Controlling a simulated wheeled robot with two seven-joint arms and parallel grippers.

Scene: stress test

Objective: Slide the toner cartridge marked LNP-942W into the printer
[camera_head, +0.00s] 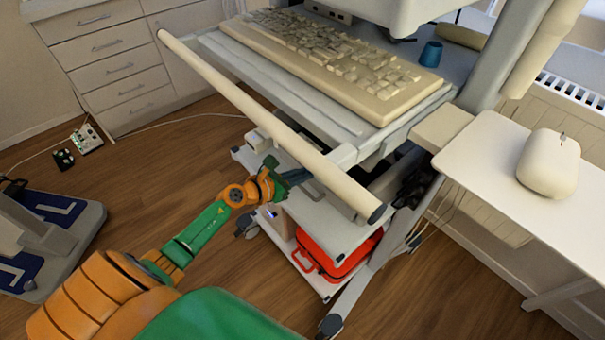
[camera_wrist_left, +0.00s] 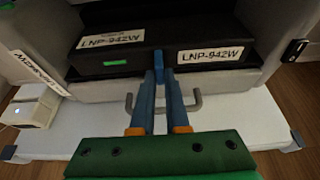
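The black toner cartridge (camera_wrist_left: 205,61) shows in the left wrist view, in the dark opening of the grey printer (camera_wrist_left: 292,35). One white label LNP-942W is on its right front and another at the upper left; a green mark sits below the latter. My left gripper (camera_wrist_left: 158,76) has its blue fingers close together at a small blue tab on the cartridge's front and appears shut on it. How deep the cartridge sits is hard to tell. In the head view my left gripper (camera_head: 290,180) reaches under the cart's front bar, which hides the printer's front. My right gripper is not in view.
The pale bar (camera_head: 270,125) crosses above my left gripper. A keyboard (camera_head: 330,60) lies on the upper shelf, and a red case (camera_head: 335,262) below. A grey hook-shaped handle (camera_wrist_left: 194,103) is beside the fingers. A white table with a mouse (camera_head: 548,163) stands right.

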